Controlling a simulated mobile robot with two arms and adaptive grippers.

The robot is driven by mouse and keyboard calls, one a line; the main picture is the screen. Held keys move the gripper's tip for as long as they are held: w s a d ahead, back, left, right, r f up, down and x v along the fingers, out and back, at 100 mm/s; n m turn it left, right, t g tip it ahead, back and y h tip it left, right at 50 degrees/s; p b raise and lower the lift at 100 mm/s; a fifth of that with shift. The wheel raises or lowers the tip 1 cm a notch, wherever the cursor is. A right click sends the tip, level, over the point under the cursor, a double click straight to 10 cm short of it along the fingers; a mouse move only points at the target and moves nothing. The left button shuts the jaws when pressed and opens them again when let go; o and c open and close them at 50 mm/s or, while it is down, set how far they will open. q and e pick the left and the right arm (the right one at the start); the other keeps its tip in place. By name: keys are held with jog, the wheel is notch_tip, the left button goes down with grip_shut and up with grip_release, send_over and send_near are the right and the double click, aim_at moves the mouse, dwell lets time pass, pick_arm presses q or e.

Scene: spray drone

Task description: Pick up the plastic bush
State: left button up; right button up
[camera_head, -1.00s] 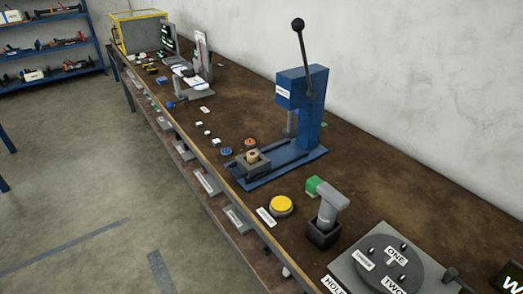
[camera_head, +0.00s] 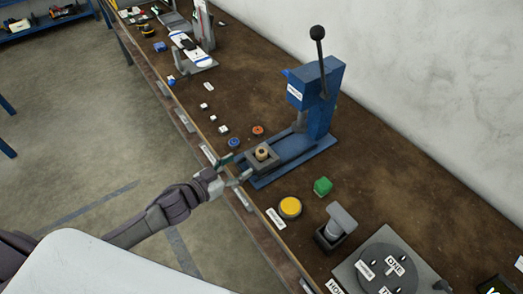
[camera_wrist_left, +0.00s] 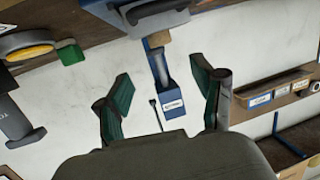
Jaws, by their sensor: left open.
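Several small parts could be the plastic bush, and I cannot tell which it is. A tan cylindrical bush (camera_head: 262,153) sits in the dark block at the foot of the blue press (camera_head: 318,100). A blue round ring (camera_head: 234,142) and an orange-red one (camera_head: 258,130) lie on the bench just left of the press. My left gripper (camera_head: 235,169) is open and empty at the bench's front edge, close to the block and the blue ring. Its green-padded fingers (camera_wrist_left: 160,85) are spread in the left wrist view, with the press beyond them. My right gripper is not in view.
A yellow button (camera_head: 290,206), a green cube (camera_head: 322,186), a grey tool in a dark holder (camera_head: 335,228) and a round turntable plate (camera_head: 385,268) stand to the right. Small white pieces (camera_head: 213,118) lie to the left. The brown bench top is clear behind the press.

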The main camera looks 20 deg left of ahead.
aim_at(263, 150)
pick_arm(q)
jog(key=x, duration=0.5)
jog(key=shift+w+f+p, duration=0.1)
jog(key=shift+w+p, duration=0.25)
jog(key=shift+w+d+f, duration=0.1)
jog(key=shift+w+d, duration=0.2)
jog(key=shift+w, duration=0.1)
jog(key=x, duration=0.1)
jog(key=p+x, duration=0.1)
jog(key=x, duration=0.1)
jog(key=shift+w+f, duration=0.25)
jog(key=shift+w+d+f, duration=0.2)
jog(key=shift+w+d, duration=0.05)
jog(key=shift+w, duration=0.15)
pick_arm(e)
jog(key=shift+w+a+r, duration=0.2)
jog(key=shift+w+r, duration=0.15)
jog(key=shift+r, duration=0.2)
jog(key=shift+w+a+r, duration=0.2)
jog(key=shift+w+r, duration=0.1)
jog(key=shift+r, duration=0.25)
pick_arm(q)
jog(key=shift+a, duration=0.1)
jog(key=shift+c, duration=0.7)
jog(key=c, duration=0.9)
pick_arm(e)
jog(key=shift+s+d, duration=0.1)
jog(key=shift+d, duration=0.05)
pick_arm(q)
jog(key=shift+r, duration=0.15)
